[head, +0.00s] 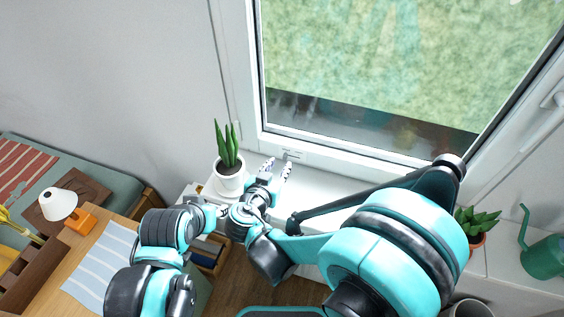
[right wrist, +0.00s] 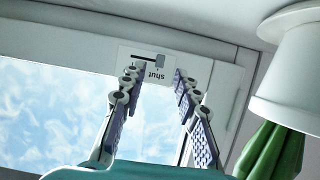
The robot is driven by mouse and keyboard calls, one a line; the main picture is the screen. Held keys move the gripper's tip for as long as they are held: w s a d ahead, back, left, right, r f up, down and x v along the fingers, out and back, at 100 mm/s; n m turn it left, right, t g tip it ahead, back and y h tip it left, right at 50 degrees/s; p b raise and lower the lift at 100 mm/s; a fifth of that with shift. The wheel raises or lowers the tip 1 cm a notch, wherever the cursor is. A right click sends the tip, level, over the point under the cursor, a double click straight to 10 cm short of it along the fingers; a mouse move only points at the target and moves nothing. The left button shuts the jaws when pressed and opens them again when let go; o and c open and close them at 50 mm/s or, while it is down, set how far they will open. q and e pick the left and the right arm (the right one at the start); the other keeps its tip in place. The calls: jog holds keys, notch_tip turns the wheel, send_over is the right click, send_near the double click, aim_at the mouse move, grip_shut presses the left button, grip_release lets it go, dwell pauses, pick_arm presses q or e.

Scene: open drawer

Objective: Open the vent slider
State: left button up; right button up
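The vent slider is a small grey knob (right wrist: 160,60) on a white plate (right wrist: 146,55) in the window frame. In the right wrist view, which is upside down, the knob sits at the right end of a dark slot, beside the printed word "shut". In the head view the plate (head: 292,155) is small on the lower frame. My right gripper (head: 278,166) is just in front of it. In the wrist view its two fingers (right wrist: 158,76) are open and empty, one on each side of the plate; contact cannot be told.
A white pot (head: 230,183) with a green plant stands on the sill just left of my right gripper, close by. Another potted plant (head: 477,222) and a green watering can (head: 544,256) are at the right. A desk (head: 100,255) with a lamp (head: 60,205) is at the left.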

aim_at(284, 158)
jog(key=shift+b+x, duration=0.3)
jog(key=shift+x, duration=1.55)
jog(key=shift+c, duration=0.4)
